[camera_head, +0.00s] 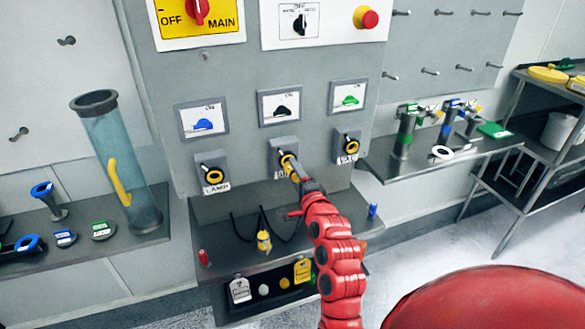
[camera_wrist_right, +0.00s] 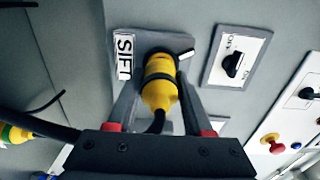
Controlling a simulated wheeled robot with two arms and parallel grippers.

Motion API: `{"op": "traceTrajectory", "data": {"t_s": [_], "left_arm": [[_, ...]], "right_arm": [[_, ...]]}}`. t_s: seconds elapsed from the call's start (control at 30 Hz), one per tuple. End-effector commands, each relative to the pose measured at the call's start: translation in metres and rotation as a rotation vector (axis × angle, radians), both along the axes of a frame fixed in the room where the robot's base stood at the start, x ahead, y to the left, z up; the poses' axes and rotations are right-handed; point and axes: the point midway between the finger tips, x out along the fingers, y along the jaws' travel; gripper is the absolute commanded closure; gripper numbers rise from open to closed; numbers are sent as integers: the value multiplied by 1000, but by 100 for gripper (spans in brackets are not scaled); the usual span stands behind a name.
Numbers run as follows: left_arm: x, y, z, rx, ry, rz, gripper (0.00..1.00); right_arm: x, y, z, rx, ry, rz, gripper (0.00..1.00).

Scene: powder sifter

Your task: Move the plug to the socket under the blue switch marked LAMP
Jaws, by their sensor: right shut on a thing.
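The yellow plug (camera_wrist_right: 160,85) sits at the middle socket, marked SIFT in the right wrist view, under the black switch (camera_head: 281,107). My right gripper (camera_wrist_right: 158,98) is shut on the plug, one finger on each side; in the head view the gripper (camera_head: 297,176) partly covers it. How deep the plug sits I cannot tell. The blue switch (camera_head: 203,123) is at the panel's left. Below it is the LAMP socket (camera_head: 209,172), a yellow ring with nothing plugged in. My left gripper is not in view.
The third socket (camera_head: 347,144) is under the green switch. A yellow connector (camera_head: 264,241) and black cables are on the shelf below the panel. A clear tube (camera_head: 120,160) stands left of the panel. A side shelf (camera_head: 440,160) with valves is at right.

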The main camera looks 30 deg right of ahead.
Motion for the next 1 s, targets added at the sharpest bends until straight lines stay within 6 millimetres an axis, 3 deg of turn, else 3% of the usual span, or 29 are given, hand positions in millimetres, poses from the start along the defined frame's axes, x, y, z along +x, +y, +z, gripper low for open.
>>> {"op": "traceTrajectory", "data": {"t_s": [1.0], "left_arm": [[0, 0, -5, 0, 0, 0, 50]], "right_arm": [[-40, 9, 1, -2, -4, -1, 100]]}}
